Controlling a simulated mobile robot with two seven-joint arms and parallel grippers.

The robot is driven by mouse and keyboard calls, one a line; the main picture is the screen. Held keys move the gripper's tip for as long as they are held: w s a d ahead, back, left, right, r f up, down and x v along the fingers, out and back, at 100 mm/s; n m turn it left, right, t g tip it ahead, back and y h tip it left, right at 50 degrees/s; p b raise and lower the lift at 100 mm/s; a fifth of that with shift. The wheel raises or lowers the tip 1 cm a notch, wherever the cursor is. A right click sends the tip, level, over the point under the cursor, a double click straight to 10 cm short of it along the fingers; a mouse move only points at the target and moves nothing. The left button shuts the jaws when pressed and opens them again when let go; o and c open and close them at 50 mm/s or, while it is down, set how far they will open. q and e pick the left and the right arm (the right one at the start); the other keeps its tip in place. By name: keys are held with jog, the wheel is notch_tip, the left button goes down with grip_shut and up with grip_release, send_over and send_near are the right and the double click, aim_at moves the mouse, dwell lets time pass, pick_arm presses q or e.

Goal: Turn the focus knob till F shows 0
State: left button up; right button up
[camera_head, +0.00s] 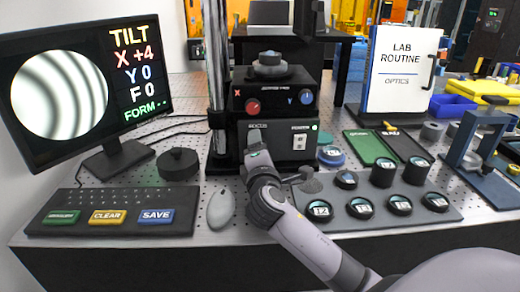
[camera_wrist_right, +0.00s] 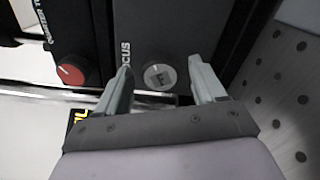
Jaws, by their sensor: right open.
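The focus knob (camera_wrist_right: 160,78), a small grey disc marked F, sits on the dark panel beside the FOCUS label in the right wrist view. In the head view my gripper hides it. My right gripper (camera_head: 256,150) is at the front of the lower black box. Its fingers (camera_wrist_right: 160,70) are open, one on each side of the knob with gaps; I cannot tell their exact depth. The monitor (camera_head: 82,88) shows round curved fringes and reads TILT, X +4, Y 0, F 0, FORM with dashes. My left gripper is out of view.
A red X knob (camera_head: 253,106) and a blue Y knob (camera_head: 306,97) sit on the box above. A grey mouse (camera_head: 220,209) and a button panel (camera_head: 110,221) lie front left. A tray of labelled discs (camera_head: 440,212) stands right of my forearm.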

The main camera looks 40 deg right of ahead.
jog(key=shift+v, duration=3.35)
jog(key=shift+f, duration=0.1)
